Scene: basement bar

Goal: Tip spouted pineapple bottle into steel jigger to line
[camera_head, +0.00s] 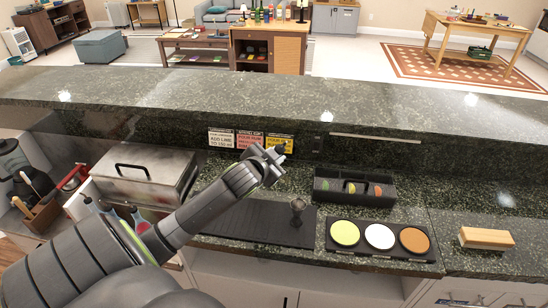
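A small steel jigger (297,207) stands upright on the black bar mat (264,226), near its right end. My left arm comes in from the lower left and crosses the mat. My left gripper (275,155) is raised in front of the back wall of the counter, above and to the left of the jigger. Its fingers are small and overlap the sign behind, so their opening is unclear. Several spouted bottles stand at the lower left, including a red one (140,221), partly covered by my arm. I cannot make out a pineapple bottle. My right gripper is out of view.
A steel lidded box (146,173) is at the left. A black garnish caddy (354,187) stands behind a tray of three coloured discs (380,252). A wooden block (487,238) lies at the right. Three signs (250,138) are on the raised ledge's front. Counter between caddy and block is clear.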

